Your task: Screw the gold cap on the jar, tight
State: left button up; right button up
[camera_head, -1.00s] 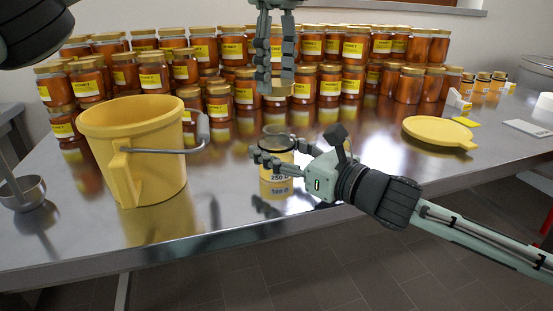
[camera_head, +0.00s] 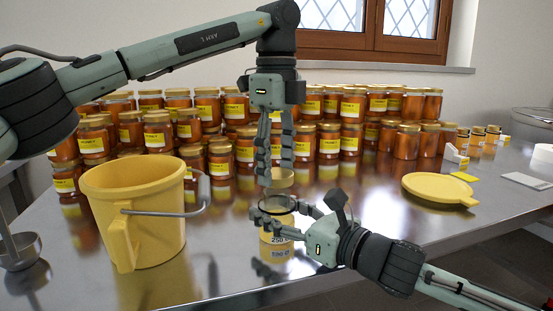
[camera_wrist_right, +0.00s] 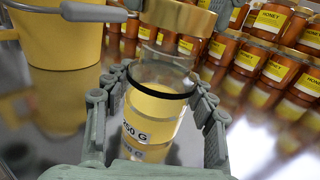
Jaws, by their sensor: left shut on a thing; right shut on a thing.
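The glass jar (camera_head: 277,238), with a yellow "250 G" band, stands upright on the steel table. My right gripper (camera_head: 279,214) is shut around its upper part from the right; the jar also shows between the fingers in the right wrist view (camera_wrist_right: 150,122). A dark ring circles the jar near its top. My left gripper (camera_head: 276,168) points straight down above the jar, shut on the gold cap (camera_head: 279,183). The cap looks level and roughly over the jar's mouth, with a small gap in the head view. Its side also shows at the right wrist view's top (camera_wrist_right: 180,16).
A yellow bucket (camera_head: 135,210) with a grey handle stands left of the jar. Rows of full honey jars (camera_head: 215,110) line the back. A yellow lid (camera_head: 438,189) lies at the right. A metal ladle (camera_head: 20,252) is at far left.

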aim_at(277, 214)
pick_arm(q)
jog(key=shift+f, duration=0.1)
dwell(0.3)
jog(key=shift+f, duration=0.8)
jog(key=shift+f, duration=0.55)
